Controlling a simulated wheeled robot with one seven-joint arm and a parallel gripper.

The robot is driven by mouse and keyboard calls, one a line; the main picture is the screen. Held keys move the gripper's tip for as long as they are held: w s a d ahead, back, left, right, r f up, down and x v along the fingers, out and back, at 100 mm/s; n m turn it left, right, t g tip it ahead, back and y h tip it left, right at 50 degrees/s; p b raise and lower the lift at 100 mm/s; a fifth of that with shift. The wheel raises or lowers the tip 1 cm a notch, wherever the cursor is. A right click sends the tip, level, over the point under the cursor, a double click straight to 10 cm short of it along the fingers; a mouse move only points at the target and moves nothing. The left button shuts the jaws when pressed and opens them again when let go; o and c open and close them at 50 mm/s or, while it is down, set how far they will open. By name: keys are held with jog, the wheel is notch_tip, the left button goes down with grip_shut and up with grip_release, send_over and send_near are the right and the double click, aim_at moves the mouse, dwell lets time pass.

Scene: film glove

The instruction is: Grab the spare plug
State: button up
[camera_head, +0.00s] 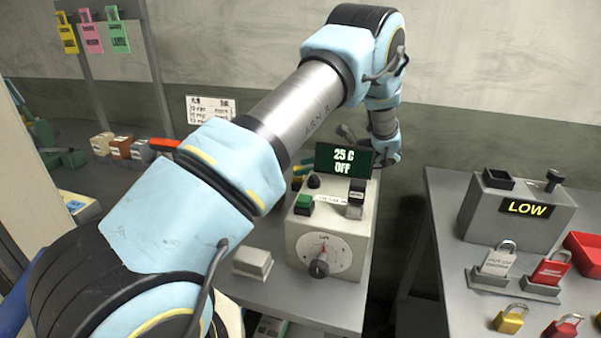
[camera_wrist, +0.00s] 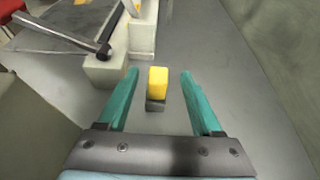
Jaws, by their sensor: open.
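A small yellow block with a dark grey lower part (camera_wrist: 157,84) stands on a grey surface in the wrist view; it looks like the spare plug, though no label shows. My gripper (camera_wrist: 159,72) is open, with one teal finger on each side of the yellow block. Gaps show between the block and both fingers, and I see no contact. In the head view my arm reaches over the control box to the back, and the gripper's grip area cannot be made out there.
A pale block (camera_wrist: 105,70) and a dark bar with a round end (camera_wrist: 103,48) lie close left of the fingers. The control box (camera_head: 327,240) reads "25 C Off". A right-hand table carries a "LOW" box (camera_head: 520,215) and several padlocks. Grey surface right of the plug is clear.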

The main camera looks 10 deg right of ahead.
jog(key=p+x, duration=0.4)
jog(key=x, duration=0.1)
jog(key=shift+s+a, duration=0.1)
jog(key=shift+a, duration=0.1)
jog(key=shift+a+f, duration=0.15)
jog(key=shift+f, duration=0.1)
grip_shut()
